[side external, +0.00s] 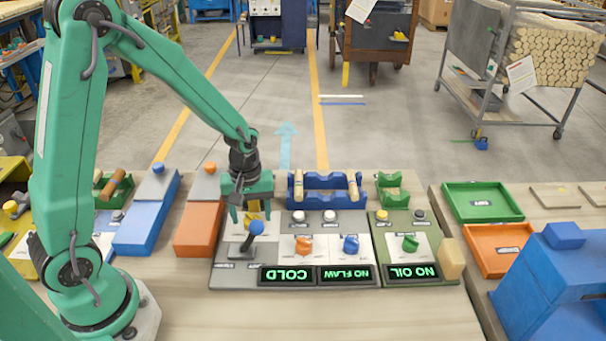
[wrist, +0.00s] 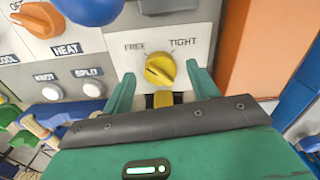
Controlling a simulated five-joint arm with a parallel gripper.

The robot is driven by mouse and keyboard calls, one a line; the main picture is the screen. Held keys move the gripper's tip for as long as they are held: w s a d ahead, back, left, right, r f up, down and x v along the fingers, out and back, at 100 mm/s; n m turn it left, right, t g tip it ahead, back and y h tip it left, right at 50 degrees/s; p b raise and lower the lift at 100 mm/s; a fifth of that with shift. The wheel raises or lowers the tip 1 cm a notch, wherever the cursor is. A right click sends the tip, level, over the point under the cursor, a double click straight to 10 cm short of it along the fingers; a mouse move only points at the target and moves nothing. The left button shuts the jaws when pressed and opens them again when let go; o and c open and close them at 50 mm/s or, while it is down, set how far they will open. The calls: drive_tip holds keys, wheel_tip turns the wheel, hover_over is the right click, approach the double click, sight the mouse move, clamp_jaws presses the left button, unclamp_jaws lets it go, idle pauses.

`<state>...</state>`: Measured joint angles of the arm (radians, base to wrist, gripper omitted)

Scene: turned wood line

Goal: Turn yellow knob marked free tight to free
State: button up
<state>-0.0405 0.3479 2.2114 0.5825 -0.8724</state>
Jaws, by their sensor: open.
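The yellow knob (wrist: 160,69) sits on a pale plate, with FREE printed at its upper left and TIGHT at its upper right. Its exact pointing direction is hard to read. My gripper (wrist: 158,76) is open, with one green finger on each side of the knob's lower part and a visible gap to it. In the side view my gripper (side external: 250,213) points down over the back of the grey panel, and the knob is mostly hidden behind it. A small yellow piece (wrist: 163,99) shows below the knob, between the fingers.
A blue ball-topped lever (side external: 256,228) stands just in front of my gripper. An orange knob (side external: 303,245), a blue knob (side external: 350,244) and a green knob (side external: 410,243) sit to the right. An orange block (side external: 199,230) lies left. Displays read COLD, NO FLAW and NO OIL.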

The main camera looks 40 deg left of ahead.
sight(252, 217)
wheel_tip(252, 217, up, 7)
drive_tip(key=shift+f, duration=0.15)
idle(0.4)
drive_tip(key=shift+r, duration=0.2)
drive_tip(key=shift+s+r, duration=0.1)
drive_tip(key=shift+r, duration=0.2)
drive_tip(key=s+d+r+m+t, duration=0.1)
drive_tip(key=s+r+m+t, duration=0.4)
drive_tip(key=s+r+m, duration=0.5)
wheel_tip(252, 217, up, 4)
drive_tip(key=s, duration=0.2)
drive_tip(key=shift+s+d+t, duration=0.2)
drive_tip(key=shift+s+t, duration=0.1)
drive_tip(key=shift+s, duration=0.1)
